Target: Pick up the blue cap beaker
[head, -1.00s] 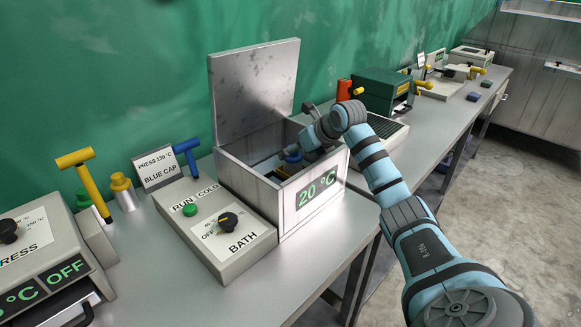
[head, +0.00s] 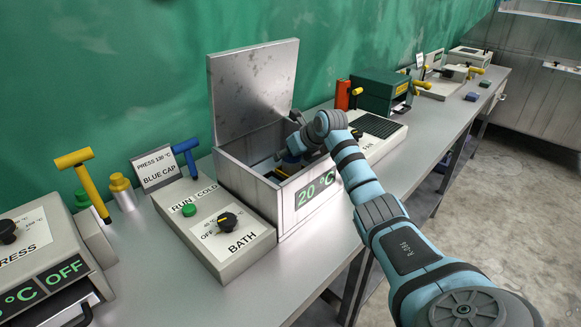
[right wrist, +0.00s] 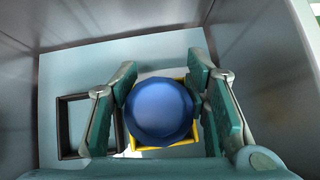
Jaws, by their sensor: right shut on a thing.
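The blue cap beaker (right wrist: 161,108) shows in the right wrist view as a round blue cap between my finger pads, over a yellow square frame (right wrist: 166,146) on the bath floor. In the head view its blue cap (head: 291,157) shows only partly inside the open bath (head: 262,199). My right gripper (right wrist: 165,108) is shut on the beaker, with a pad on each side of the cap. The beaker's body below the cap is hidden. My left gripper is not in view.
An empty black square frame (right wrist: 88,126) lies beside the yellow one. The bath's walls stand close around the gripper, and its lid (head: 253,88) is raised. A BLUE CAP sign (head: 157,168) and control box (head: 216,232) stand to the left.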

